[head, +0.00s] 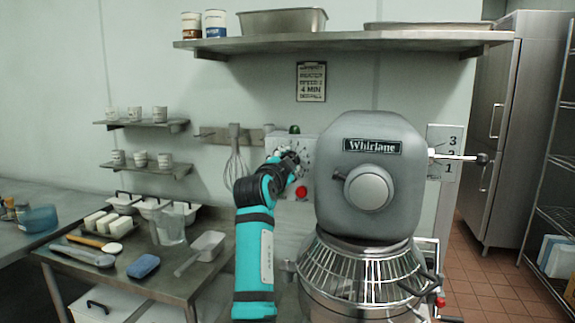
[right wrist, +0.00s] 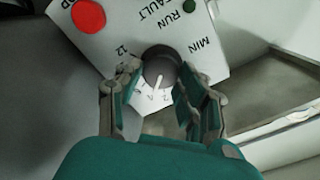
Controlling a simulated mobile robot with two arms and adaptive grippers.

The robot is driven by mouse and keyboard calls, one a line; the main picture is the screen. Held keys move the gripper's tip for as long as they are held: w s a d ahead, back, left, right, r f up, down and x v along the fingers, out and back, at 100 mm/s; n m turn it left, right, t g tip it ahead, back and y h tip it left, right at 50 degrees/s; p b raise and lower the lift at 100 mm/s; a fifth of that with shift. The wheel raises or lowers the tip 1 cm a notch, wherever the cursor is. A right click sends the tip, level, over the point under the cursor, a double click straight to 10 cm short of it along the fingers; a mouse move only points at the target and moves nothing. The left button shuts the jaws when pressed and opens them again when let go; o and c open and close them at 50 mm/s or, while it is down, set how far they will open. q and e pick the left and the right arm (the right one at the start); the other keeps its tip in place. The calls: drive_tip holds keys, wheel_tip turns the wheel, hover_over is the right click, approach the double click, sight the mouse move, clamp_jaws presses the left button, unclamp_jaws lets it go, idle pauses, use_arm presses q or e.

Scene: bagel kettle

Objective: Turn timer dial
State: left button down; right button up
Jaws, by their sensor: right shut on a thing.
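The timer dial (right wrist: 160,62) is a dark round knob with a white pointer on a pale control panel (right wrist: 110,32). In the right wrist view its pointer is toward the bottom of the picture, among small numerals. My right gripper (right wrist: 158,72) has one finger on each side of the dial and is shut on it. In the head view my teal right arm reaches up to the panel (head: 308,150), and my right gripper (head: 287,160) hides the dial. My left gripper is not in view.
A red button (head: 301,192) and a green light (head: 295,129) are on the panel. The grey mixer (head: 370,150) with its wire guard stands close on the right. A whisk (head: 235,160) hangs to the left. A steel table (head: 150,270) with trays and tools is at left.

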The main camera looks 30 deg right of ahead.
drive_tip(key=o, duration=1.1)
drive_tip(key=shift+o, duration=0.2)
wheel_tip(320, 180, up, 10)
